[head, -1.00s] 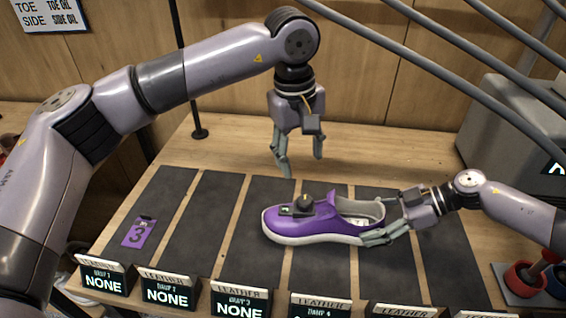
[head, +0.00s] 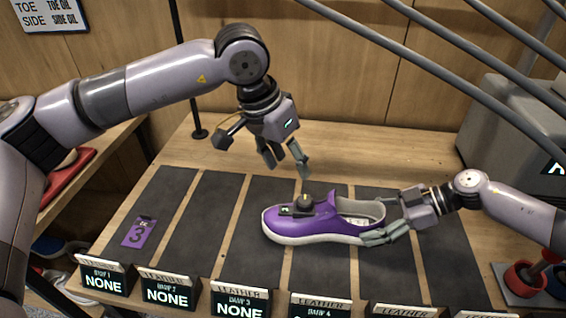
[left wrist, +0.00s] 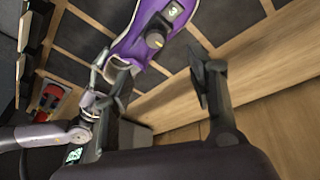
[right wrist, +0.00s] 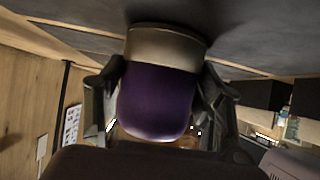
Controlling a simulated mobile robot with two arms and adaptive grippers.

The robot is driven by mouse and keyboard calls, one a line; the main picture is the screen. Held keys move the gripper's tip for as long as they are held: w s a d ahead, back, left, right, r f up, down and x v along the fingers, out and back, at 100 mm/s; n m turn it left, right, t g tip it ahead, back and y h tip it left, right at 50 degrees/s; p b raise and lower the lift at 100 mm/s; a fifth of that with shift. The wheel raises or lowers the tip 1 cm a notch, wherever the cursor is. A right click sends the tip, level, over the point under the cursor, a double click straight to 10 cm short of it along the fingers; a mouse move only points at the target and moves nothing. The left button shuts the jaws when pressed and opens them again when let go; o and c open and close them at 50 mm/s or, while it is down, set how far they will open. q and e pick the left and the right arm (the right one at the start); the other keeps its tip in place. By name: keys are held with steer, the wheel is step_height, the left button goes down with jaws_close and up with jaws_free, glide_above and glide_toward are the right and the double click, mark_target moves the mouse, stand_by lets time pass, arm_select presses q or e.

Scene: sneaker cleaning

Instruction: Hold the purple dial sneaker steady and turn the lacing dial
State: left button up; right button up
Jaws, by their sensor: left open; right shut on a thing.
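The purple sneaker (head: 325,223) with a pale sole lies on the dark strips of the bench, toe to the left. Its round black dial (head: 305,202) sits on top near the toe and also shows in the left wrist view (left wrist: 155,40). My right gripper (head: 376,230) is shut on the heel; the purple heel (right wrist: 158,100) fills the space between its fingers in the right wrist view. My left gripper (head: 287,165) is open and empty, above and behind the dial, apart from the shoe.
A purple tag marked 3 (head: 138,232) lies on a left strip. Several label stands (head: 240,300) line the front edge. Grey bars (head: 440,110) slant across the upper right, and a grey machine (head: 515,130) stands at the back right. The left strips are mostly clear.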

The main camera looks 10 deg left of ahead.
arm_select(q)
steer(key=m, duration=0.3)
steer(key=s+m, duration=0.1)
steer(key=m, duration=0.1)
steer(key=shift+s+a+h, duration=0.1)
steer(key=shift+a+h, duration=0.25)
steer(key=shift+h, duration=0.05)
arm_select(e)
steer(key=o, duration=1.5)
steer(key=shift+c, duration=0.2)
steer(key=v, duration=1.2)
arm_select(q)
steer(key=shift+r, duration=0.1)
arm_select(e)
steer(key=shift+r, duration=0.15)
